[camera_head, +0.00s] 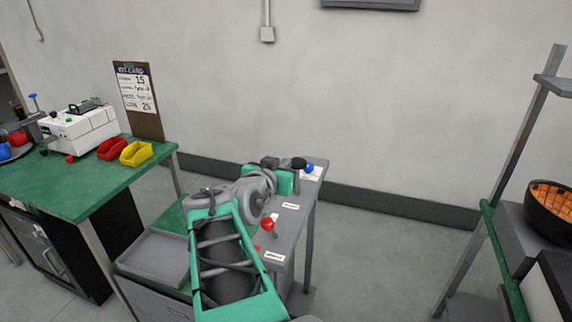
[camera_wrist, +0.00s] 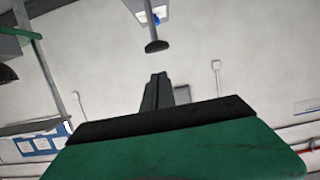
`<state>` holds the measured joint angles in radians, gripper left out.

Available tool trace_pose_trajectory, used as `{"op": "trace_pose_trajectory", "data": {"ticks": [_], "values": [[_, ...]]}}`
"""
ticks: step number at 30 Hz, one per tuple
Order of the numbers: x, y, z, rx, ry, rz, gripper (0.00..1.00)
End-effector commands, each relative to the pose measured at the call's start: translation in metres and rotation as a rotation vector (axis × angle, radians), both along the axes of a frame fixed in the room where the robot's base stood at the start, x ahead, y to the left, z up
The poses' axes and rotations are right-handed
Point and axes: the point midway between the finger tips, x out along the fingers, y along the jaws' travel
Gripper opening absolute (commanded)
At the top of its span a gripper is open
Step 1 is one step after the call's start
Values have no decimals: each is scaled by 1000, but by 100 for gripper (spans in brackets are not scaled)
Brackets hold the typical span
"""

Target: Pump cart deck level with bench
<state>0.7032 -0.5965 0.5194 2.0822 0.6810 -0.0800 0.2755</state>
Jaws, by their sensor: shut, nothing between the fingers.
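The bench (camera_head: 58,190) has a green top and stands at the left in the head view. A grey cart-like unit with a green panel (camera_head: 172,217) and a shallow grey tray (camera_head: 155,257) stands to its right, partly behind my arm. Which surface is the deck, and whether it is level with the bench, I cannot tell. A black-topped handle (camera_head: 298,163) rises from the grey side ledge; it also shows in the wrist view (camera_wrist: 156,46). My gripper (camera_wrist: 157,76) is shut and empty, its fingertips pointing toward the handle's black end, with a visible gap in the picture.
The ledge (camera_head: 290,218) carries a red knob (camera_head: 267,224) and a blue knob (camera_head: 309,168). On the bench are a white machine (camera_head: 80,130), a red bin (camera_head: 112,148) and a yellow bin (camera_head: 136,153). A rack (camera_head: 488,210) stands at right; floor between is clear.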

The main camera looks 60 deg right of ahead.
Motion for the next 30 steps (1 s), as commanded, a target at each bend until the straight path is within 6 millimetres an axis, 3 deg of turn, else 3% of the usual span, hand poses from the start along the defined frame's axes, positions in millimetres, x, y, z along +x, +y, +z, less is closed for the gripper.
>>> {"op": "trace_pose_trajectory", "data": {"ticks": [7, 20, 23, 30], "values": [[1, 1, 36, 0, 4, 0, 0], [2, -2, 31, -2, 4, 0, 0], [3, -12, 29, 0, 6, -3, 0], [10, -59, 18, 2, 7, -5, 0]]}}
